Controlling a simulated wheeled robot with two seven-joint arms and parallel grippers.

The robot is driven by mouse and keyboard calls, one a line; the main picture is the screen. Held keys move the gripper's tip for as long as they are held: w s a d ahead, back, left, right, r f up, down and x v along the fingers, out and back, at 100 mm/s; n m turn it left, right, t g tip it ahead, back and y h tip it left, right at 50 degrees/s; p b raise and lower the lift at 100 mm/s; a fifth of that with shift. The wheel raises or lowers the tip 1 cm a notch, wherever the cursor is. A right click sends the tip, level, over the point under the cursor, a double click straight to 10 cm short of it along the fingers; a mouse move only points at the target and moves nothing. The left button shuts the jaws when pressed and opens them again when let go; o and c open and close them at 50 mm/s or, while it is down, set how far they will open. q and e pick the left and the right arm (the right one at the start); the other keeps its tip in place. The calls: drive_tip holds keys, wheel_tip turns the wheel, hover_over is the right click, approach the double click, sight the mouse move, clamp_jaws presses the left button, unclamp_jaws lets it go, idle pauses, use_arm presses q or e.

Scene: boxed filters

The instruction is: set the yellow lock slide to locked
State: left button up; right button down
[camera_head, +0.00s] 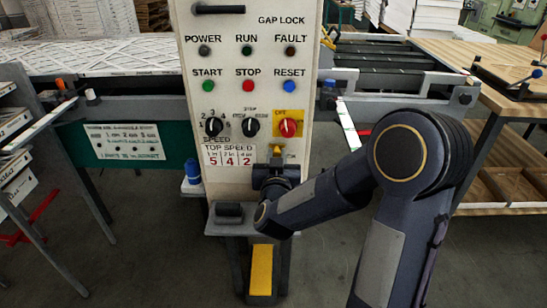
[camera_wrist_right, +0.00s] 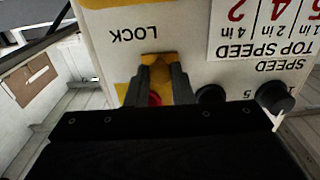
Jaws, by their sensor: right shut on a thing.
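The yellow lock slide (camera_head: 277,150) sits low on the front of the pale control panel (camera_head: 245,100), below the red knob on its yellow plate. My right gripper (camera_head: 275,162) reaches it from the front and hides part of it. In the right wrist view, which shows the panel upside down, the yellow slide (camera_wrist_right: 156,62) lies between the two dark fingertips (camera_wrist_right: 157,75), and the jaws are shut on it. The word LOCK (camera_wrist_right: 135,34) is printed beside it. I cannot read the slide's position. My left gripper is not in view.
The red knob (camera_head: 288,127) is just above the slide, with black knobs (camera_head: 213,126) to its left. A "TOP SPEED" card (camera_head: 230,158) is close on the left. A grey shelf with a black block (camera_head: 229,212) is below. A wooden table (camera_head: 480,60) stands right.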

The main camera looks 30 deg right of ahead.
sight(290, 145)
drive_tip(key=d, duration=0.1)
drive_tip(key=s+d, duration=0.1)
drive_tip(key=shift+s+d, duration=0.3)
drive_tip(key=shift+d, duration=0.05)
drive_tip(key=c, duration=1.3)
unclamp_jaws()
drive_tip(key=shift+d, duration=0.1)
drive_tip(key=shift+o, duration=0.2)
drive_tip(key=shift+s+a, duration=0.2)
drive_tip(key=shift+s, duration=0.05)
drive_tip(key=v, duration=0.7)
drive_tip(key=shift+b, duration=0.35)
